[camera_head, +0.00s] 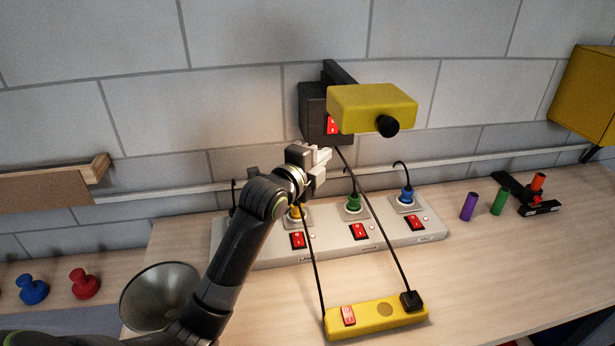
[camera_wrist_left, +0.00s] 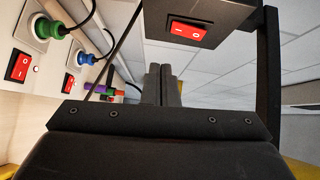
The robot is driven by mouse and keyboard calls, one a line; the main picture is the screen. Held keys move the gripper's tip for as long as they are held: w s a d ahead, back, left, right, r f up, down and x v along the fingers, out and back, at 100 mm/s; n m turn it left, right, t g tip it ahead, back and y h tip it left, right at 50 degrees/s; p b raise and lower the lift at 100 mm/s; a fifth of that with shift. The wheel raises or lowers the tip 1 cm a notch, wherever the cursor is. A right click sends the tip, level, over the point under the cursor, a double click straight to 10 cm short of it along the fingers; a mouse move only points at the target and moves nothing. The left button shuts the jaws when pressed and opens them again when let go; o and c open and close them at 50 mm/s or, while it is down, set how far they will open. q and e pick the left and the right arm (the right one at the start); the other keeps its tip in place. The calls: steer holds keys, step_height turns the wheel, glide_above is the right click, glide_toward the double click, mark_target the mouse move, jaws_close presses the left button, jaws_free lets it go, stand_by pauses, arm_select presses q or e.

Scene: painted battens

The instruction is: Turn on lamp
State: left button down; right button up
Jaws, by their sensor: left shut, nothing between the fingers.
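My left gripper (camera_head: 318,158) is raised in front of the wall, shut and empty, just below a dark box (camera_head: 314,112) with a red rocker switch (camera_head: 332,125). In the left wrist view the closed fingers (camera_wrist_left: 163,82) point forward, and the red switch (camera_wrist_left: 188,32) is above them, apart. Below, a white power strip (camera_head: 270,253) has a left red switch (camera_head: 298,240), a middle one (camera_head: 358,231) and a right one (camera_head: 416,222). The small label under the left switch is hard to read. I cannot tell which object is the lamp. My right gripper is not in view.
A yellow box (camera_head: 370,105) juts out beside the dark box. Dark cords run down to a yellow switch bar (camera_head: 375,318). A grey cone (camera_head: 160,296) and blue (camera_head: 33,290) and red (camera_head: 84,284) knobs are left.

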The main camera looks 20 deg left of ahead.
arm_select(q)
steer(key=s+b, duration=0.1)
steer(key=s, duration=0.5)
steer(key=shift+s+a+b, duration=0.2)
steer(key=shift+a+b, duration=0.1)
steer(key=shift+a, duration=0.05)
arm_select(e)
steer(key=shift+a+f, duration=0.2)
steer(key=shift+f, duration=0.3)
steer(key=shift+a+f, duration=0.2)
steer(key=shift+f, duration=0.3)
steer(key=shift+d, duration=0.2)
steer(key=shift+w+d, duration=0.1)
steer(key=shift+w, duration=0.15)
arm_select(q)
steer(key=shift+f, duration=0.15)
